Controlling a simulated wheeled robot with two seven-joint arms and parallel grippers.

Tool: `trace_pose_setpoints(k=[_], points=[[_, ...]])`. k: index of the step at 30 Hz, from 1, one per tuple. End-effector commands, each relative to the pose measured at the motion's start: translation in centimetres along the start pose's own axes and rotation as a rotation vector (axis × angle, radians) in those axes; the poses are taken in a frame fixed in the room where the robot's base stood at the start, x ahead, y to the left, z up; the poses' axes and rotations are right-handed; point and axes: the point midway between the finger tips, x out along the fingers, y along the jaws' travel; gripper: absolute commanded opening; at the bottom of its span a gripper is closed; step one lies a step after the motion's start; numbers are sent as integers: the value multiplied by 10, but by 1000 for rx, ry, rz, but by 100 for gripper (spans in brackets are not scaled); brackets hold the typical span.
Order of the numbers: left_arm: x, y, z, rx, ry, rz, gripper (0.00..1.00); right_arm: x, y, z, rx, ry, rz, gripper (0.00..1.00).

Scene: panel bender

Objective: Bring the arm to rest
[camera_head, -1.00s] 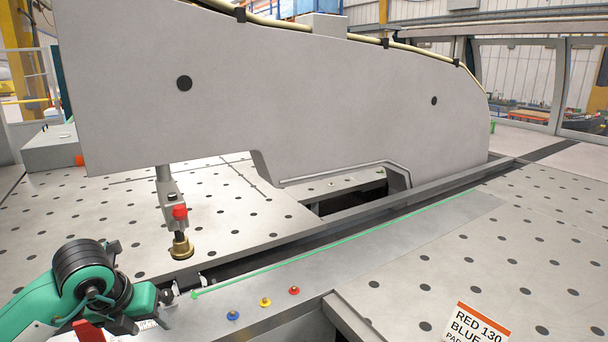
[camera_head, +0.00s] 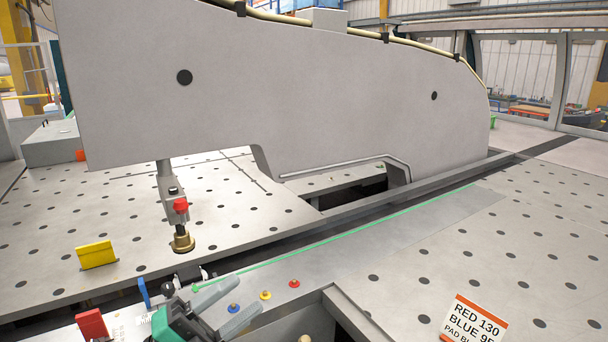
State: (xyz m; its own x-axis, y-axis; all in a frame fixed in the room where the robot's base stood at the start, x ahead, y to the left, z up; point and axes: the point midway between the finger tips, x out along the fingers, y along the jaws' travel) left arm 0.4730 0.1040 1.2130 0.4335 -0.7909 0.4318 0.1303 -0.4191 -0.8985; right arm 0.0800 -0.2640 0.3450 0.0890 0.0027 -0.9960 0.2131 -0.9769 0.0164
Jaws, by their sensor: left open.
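My left gripper (camera_head: 252,293), green and black with two grey fingers, is low in the picture, left of centre. Most of my left arm is out of the picture. My right gripper is not in view.
A large grey machine body (camera_head: 270,100) overhangs the perforated table (camera_head: 60,210). Yellow (camera_head: 97,254), blue (camera_head: 144,292) and red (camera_head: 92,324) blocks are at the left. A printed sign (camera_head: 474,322) stands at the lower right.

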Motion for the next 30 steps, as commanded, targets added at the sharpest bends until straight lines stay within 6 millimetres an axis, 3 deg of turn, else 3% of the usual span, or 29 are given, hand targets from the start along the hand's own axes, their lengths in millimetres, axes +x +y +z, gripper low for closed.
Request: trace_pose_setpoints(k=[4,8,12,16,20,24,30], points=[[-24,-10,32,-171,-267,-188,52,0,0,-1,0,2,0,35],[-59,-1,63,-322,-533,-291,52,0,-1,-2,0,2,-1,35],[-110,30,89,-491,-841,-334,52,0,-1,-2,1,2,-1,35],[-164,74,95,-652,-1134,-308,52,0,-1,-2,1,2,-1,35],[-218,126,79,-820,-1416,-215,52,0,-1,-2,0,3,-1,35],[-268,178,40,-995,-1673,-58,52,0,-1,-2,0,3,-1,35],[-311,222,-22,-1181,-1896,171,52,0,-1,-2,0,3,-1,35]])
